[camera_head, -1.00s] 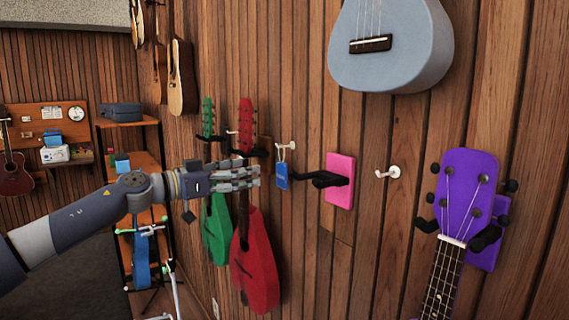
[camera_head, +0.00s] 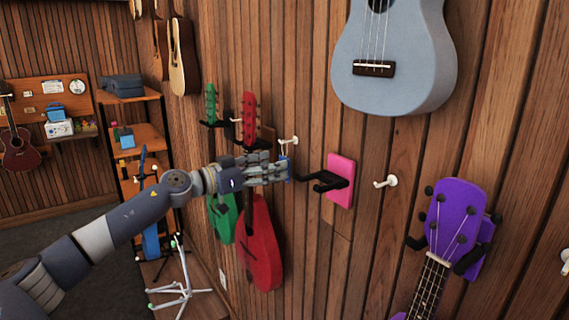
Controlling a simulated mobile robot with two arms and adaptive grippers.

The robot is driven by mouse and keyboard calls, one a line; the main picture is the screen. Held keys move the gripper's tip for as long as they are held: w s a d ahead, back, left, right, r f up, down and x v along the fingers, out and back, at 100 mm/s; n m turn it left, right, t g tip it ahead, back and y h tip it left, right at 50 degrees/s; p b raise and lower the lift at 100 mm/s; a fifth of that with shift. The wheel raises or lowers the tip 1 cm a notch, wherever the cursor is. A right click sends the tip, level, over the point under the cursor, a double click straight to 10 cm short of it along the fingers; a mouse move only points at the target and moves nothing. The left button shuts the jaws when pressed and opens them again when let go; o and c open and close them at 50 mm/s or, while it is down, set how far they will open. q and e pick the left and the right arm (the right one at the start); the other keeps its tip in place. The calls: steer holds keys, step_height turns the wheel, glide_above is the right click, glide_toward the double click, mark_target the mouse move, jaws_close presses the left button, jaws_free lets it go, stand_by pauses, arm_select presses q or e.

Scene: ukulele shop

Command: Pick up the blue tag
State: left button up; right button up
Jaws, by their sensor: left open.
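My left gripper (camera_head: 278,168) reaches in from the left with its fingers pointing right, open, at the wall hook. The blue tag (camera_head: 289,169) is mostly hidden behind the fingertips; only a thin strip of blue shows at their right end. Its white string (camera_head: 284,149) hangs from a white hook (camera_head: 290,141) on the wood wall. I cannot tell whether the fingers touch the tag. My right gripper is not in view.
A pink plate with a black hanger (camera_head: 341,181) sits just right of the tag. Further right are an empty white hook (camera_head: 386,182) and a purple ukulele (camera_head: 456,214). Red (camera_head: 259,247) and green (camera_head: 222,218) ukuleles hang behind my gripper. A grey-blue ukulele (camera_head: 397,75) hangs above.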

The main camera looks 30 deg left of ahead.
mark_target(285, 181)
arm_select(q)
steer(key=p+x, duration=0.2)
steer(key=x, duration=0.3)
steer(key=shift+s+d+f, duration=0.1)
steer(key=shift+d+f, duration=0.05)
steer(key=shift+d, duration=0.05)
steer(key=shift+s, duration=0.15)
steer(key=c, duration=0.9)
